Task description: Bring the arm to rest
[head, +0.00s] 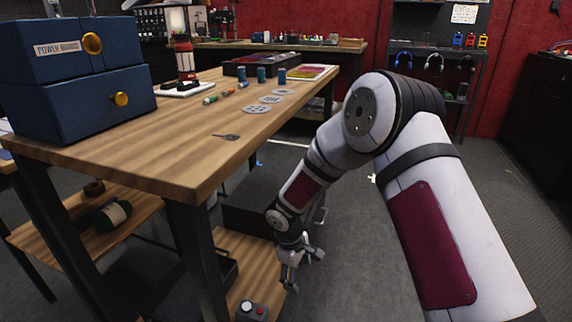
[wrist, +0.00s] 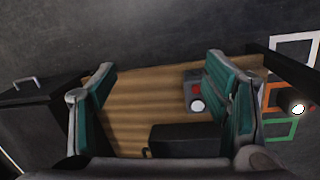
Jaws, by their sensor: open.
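My gripper (head: 301,262) hangs low at the end of my arm, beside the table's near right corner and above the lower wooden shelf. The wrist view shows my gripper (wrist: 160,105) with its two green-padded fingers wide apart and nothing between them. My arm reaches down from the right side of the head view, bent at the elbow. A small grey box with a red button and a white button (head: 251,309) sits on the lower shelf, below my gripper. In the wrist view the button box (wrist: 194,92) lies near the right finger, partly hidden by it.
The wooden table (head: 150,165) stands close on the left of my arm. A blue drawer cabinet (head: 75,75) is on it, with a key (head: 227,136) and metal discs (head: 258,108). A dark box (wrist: 185,138) is near the gripper. Open floor (head: 350,260) lies around my arm.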

